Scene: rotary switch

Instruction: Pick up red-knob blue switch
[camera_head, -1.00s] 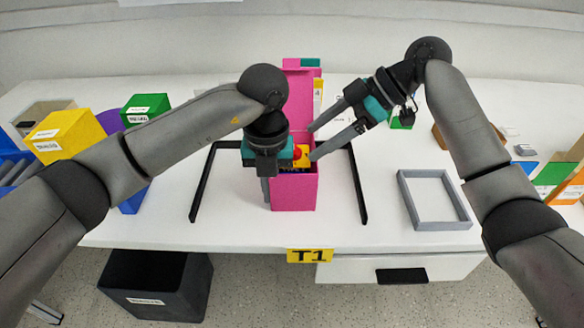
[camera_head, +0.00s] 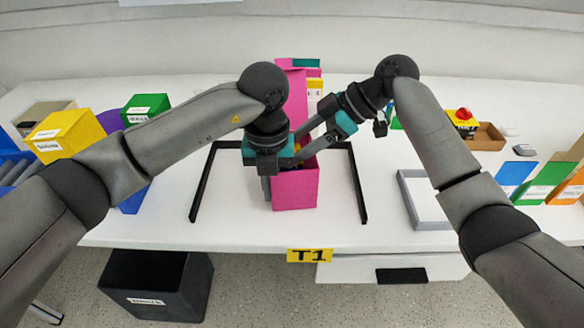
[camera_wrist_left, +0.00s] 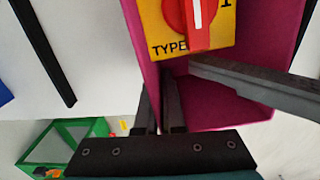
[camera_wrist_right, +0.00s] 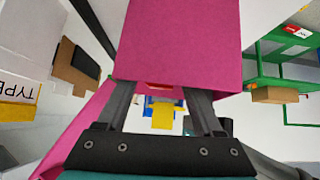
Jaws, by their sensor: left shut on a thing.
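A yellow switch plate with a red knob (camera_wrist_left: 190,15) sits inside the pink box (camera_wrist_left: 225,105); its sides are hidden. In the head view, little of it shows between my grippers. My left gripper (camera_head: 268,175) appears shut on the pink box's left wall, with its fingers (camera_wrist_left: 160,105) close together there. My right gripper (camera_head: 305,148) reaches down into the box from the right. Its fingers stand apart in the right wrist view (camera_wrist_right: 158,100), their tips partly hidden by a pink wall. Contact with the switch cannot be told.
Another yellow switch with a red knob (camera_head: 463,117) is at a brown tray (camera_head: 488,137) on the right. Black brackets (camera_head: 202,180) flank the pink box. A grey frame (camera_head: 408,200) lies right of it. Colored boxes (camera_head: 68,133) stand at the left.

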